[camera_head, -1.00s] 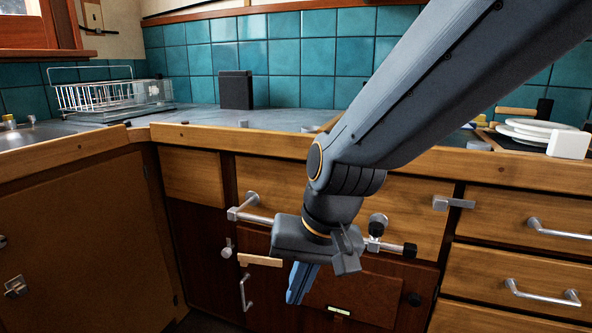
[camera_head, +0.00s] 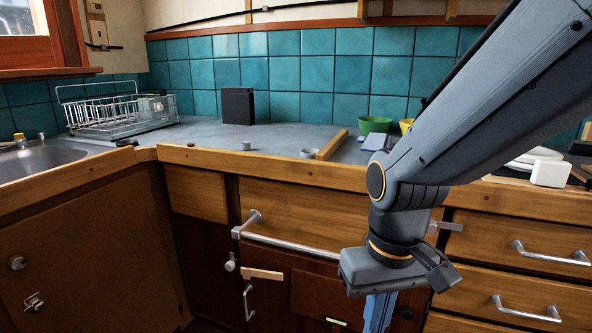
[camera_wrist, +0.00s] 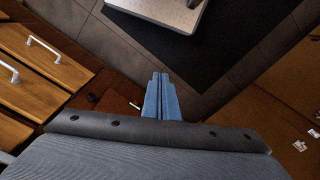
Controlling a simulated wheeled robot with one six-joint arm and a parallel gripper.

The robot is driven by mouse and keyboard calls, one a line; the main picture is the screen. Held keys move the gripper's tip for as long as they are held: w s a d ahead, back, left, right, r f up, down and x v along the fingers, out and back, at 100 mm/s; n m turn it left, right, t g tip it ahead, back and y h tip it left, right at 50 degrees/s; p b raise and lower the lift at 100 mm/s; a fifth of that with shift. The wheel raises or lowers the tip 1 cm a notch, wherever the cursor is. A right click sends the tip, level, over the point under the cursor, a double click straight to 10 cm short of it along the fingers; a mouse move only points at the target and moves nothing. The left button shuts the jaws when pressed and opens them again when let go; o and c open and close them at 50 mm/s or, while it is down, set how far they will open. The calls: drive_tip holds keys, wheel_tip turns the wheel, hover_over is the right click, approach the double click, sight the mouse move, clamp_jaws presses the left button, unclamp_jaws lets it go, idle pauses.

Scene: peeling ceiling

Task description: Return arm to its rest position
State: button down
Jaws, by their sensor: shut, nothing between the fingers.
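My gripper (camera_head: 379,312) hangs pointing down in front of the wooden drawer fronts, below the counter's front edge, in the head view. Its blue fingers also show in the wrist view (camera_wrist: 161,95), side by side and closed together with nothing between them. My arm comes in from the upper right and bends at the joint above the gripper. The lower fingertips run close to the bottom edge of the head view.
A drawer with a long metal handle (camera_head: 290,243) is left of my gripper; more drawers (camera_head: 515,262) are at right. The counter holds a dish rack (camera_head: 118,115), black box (camera_head: 238,105), green bowl (camera_head: 375,124) and white plates (camera_head: 535,157). A dark mat (camera_wrist: 225,50) lies on the floor.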

drive_tip(key=d+r+m+p, duration=0.2)
drive_tip(key=d+r+p, duration=0.5)
drive_tip(key=p, duration=0.5)
drive_tip(key=shift+s+r, duration=0.4)
drive_tip(key=shift+r, duration=0.05)
